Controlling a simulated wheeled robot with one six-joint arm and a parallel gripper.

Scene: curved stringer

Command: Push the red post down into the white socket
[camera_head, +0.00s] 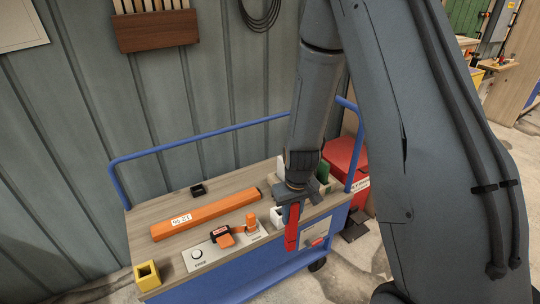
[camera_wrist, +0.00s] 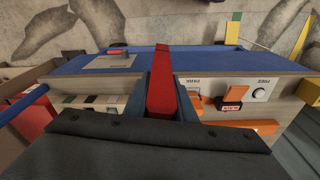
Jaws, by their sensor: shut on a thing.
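The red post (camera_head: 292,228) hangs below my gripper (camera_head: 291,198) at the front right of the cart top. In the wrist view the red post (camera_wrist: 162,80) stands out between the two fingers of my gripper (camera_wrist: 162,112), which is shut on it. I cannot tell whether the post's lower end touches or enters any socket.
A blue rail (camera_head: 200,137) runs along the back. A red bin (camera_head: 345,157) stands at right.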

